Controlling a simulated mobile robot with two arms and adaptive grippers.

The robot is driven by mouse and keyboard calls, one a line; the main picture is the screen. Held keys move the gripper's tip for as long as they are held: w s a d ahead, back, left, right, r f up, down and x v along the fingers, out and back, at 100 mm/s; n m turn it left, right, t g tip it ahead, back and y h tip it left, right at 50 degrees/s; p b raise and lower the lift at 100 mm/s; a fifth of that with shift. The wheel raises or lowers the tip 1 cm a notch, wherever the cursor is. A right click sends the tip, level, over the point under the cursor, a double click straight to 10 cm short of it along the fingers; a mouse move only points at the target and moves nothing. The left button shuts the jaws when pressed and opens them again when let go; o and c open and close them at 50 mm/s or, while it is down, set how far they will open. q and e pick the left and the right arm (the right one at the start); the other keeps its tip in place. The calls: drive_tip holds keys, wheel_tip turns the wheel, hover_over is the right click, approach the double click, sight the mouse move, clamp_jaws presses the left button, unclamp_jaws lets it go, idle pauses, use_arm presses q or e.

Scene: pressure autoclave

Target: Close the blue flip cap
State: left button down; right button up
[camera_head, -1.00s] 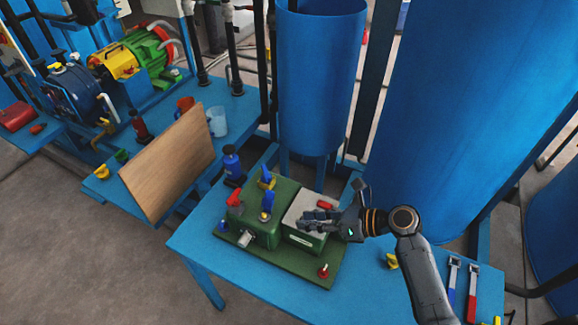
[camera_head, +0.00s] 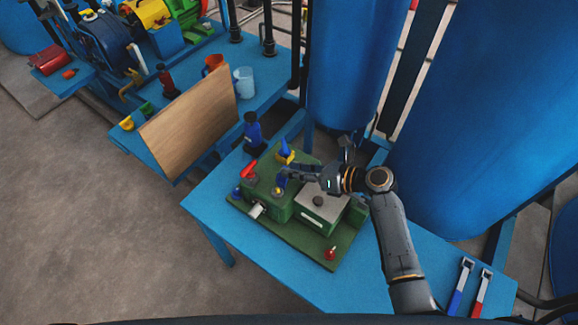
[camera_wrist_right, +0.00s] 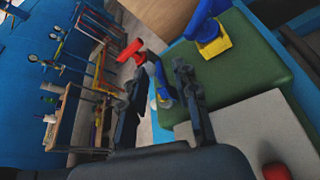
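A green machine (camera_head: 281,207) stands on a green base on the blue table. A blue flip cap (camera_head: 281,180) stands raised on its top, over a yellowish ring. A second blue cap on a yellow base (camera_head: 285,150) stands behind it. My right gripper (camera_head: 290,172) is at the raised cap, coming from the right. In the right wrist view its two fingers (camera_wrist_right: 160,98) are apart, with a blue cap (camera_wrist_right: 162,78) showing between them. I cannot tell whether they touch it. The yellow-based blue cap (camera_wrist_right: 208,32) is beyond the right finger. My left gripper is not in view.
A red lever (camera_head: 249,169) is left of the cap. A grey-topped box (camera_head: 322,207) is under my right wrist. A blue bottle (camera_head: 252,130) stands behind the machine, a wooden board (camera_head: 190,125) to the left. Blue and red handles (camera_head: 470,285) lie at right.

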drive_tip(key=shift+w+a+f, duration=0.15)
drive_tip(key=shift+w+a, duration=0.1)
drive_tip(key=shift+a, duration=0.25)
drive_tip(key=shift+w+a+f, duration=0.2)
drive_tip(key=shift+a, duration=0.2)
clamp_jaws()
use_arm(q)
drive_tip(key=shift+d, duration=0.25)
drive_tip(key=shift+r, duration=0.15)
